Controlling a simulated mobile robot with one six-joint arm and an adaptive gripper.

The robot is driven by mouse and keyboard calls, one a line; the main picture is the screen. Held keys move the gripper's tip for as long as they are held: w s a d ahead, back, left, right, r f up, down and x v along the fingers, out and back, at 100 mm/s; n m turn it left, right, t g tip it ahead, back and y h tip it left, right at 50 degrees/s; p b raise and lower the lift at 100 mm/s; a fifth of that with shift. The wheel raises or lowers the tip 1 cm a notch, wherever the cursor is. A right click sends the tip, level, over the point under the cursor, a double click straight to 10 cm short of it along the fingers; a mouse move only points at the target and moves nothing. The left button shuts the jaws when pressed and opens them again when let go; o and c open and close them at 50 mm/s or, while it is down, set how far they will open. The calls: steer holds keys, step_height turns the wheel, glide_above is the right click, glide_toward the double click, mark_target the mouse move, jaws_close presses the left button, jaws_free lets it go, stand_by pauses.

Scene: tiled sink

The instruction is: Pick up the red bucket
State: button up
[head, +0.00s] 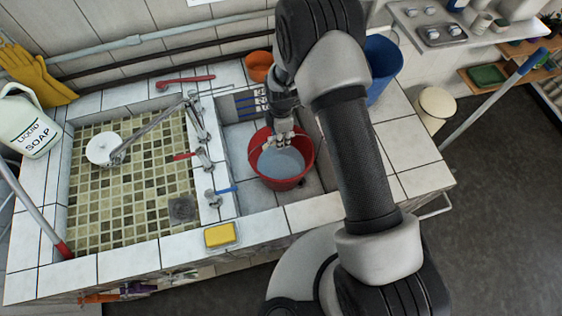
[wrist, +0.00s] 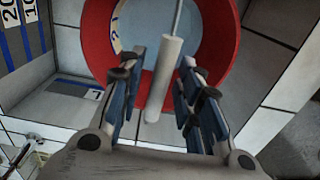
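The red bucket (head: 284,185) stands upright in the narrow right-hand basin, with pale blue-grey contents that look like water. In the wrist view its red rim (wrist: 96,36) fills the upper middle. A white cylindrical handle grip (wrist: 164,80) on a thin wire crosses the bucket opening. My gripper (wrist: 162,92) is open, with one finger on each side of the white grip and visible gaps on both sides. In the head view my gripper (head: 281,139) reaches down over the bucket's far rim; its fingertips are small and partly hidden there.
Basin walls enclose the bucket, with a blue-handled tap (head: 222,190) to its left. A yellow sponge (head: 220,235) lies on the front ledge. An orange bowl (head: 259,66) and a blue bin (head: 383,66) stand behind. The tiled ledge at right is clear.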

jaws_close()
stand_by(0.8)
steer(key=shift+w+r, duration=0.15)
steer(key=shift+w, duration=0.05)
